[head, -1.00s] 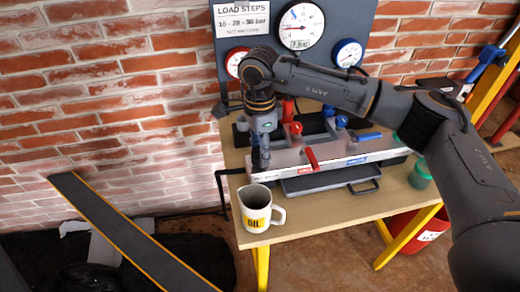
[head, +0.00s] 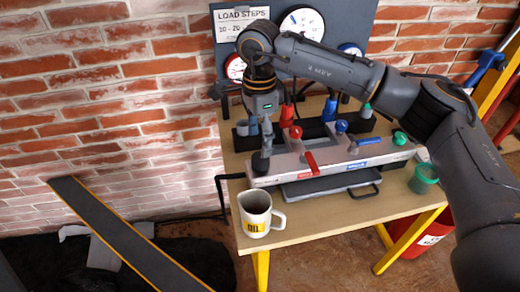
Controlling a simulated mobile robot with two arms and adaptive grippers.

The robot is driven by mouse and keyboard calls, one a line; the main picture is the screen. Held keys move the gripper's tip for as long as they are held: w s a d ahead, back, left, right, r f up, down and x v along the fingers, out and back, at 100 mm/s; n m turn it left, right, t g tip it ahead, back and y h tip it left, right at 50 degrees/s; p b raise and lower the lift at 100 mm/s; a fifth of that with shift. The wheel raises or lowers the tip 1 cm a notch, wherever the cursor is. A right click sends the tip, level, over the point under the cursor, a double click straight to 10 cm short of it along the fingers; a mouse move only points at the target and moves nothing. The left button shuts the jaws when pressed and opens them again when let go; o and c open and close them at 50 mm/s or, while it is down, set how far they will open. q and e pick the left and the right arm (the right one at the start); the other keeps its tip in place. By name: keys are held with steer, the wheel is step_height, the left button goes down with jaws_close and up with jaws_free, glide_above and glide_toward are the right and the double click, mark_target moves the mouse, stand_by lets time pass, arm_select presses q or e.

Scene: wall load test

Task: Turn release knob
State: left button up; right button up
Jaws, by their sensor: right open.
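A light grey bench manifold (head: 325,161) lies on the wooden table. It carries a round red knob (head: 295,132), a round blue knob (head: 341,126) and a round green knob (head: 400,138). A red lever (head: 311,162) and a blue lever (head: 365,135) are beside them. I cannot read which control is the release. My right gripper (head: 262,160) points down at the left end of the manifold, left of the red knob. It is open; its fingertips are small and dark, and I cannot tell whether they touch anything. My left gripper is not in view.
An "OIL" mug (head: 254,226) stands at the table's front left corner. A dark tray (head: 325,187) with a handle lies before the manifold. A green cup (head: 423,181) is at the right. Gauges and a "LOAD STEPS" sign (head: 242,22) are on the back panel.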

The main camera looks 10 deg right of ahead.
mark_target(260, 157)
step_height(260, 157, up, 6)
steer(key=shift+r, duration=0.2)
steer(key=shift+f, duration=0.15)
stand_by(0.4)
